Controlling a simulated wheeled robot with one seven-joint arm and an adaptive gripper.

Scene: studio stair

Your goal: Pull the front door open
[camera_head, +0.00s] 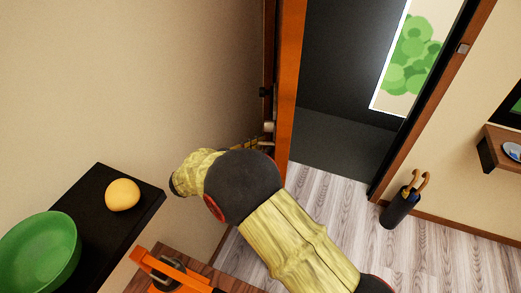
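The front door (291,70) shows nearly edge-on as a tall orange-brown panel left of the doorway. It stands swung open, and the doorway to its right is uncovered. A pale handle part (268,127) and a small dark fitting (265,92) sit on its left side. My gripper (262,145) is at the door's left side, close to the handle. My arm's yellow and dark links hide most of it, so its fingers and any contact with the handle cannot be made out.
A black shelf (143,207) at left holds a green bowl (38,255) and a yellow-orange round thing (122,194). An umbrella stand (396,210) stands right of the doorway, below a wall shelf (500,140). The wood floor (330,195) before the doorway is clear.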

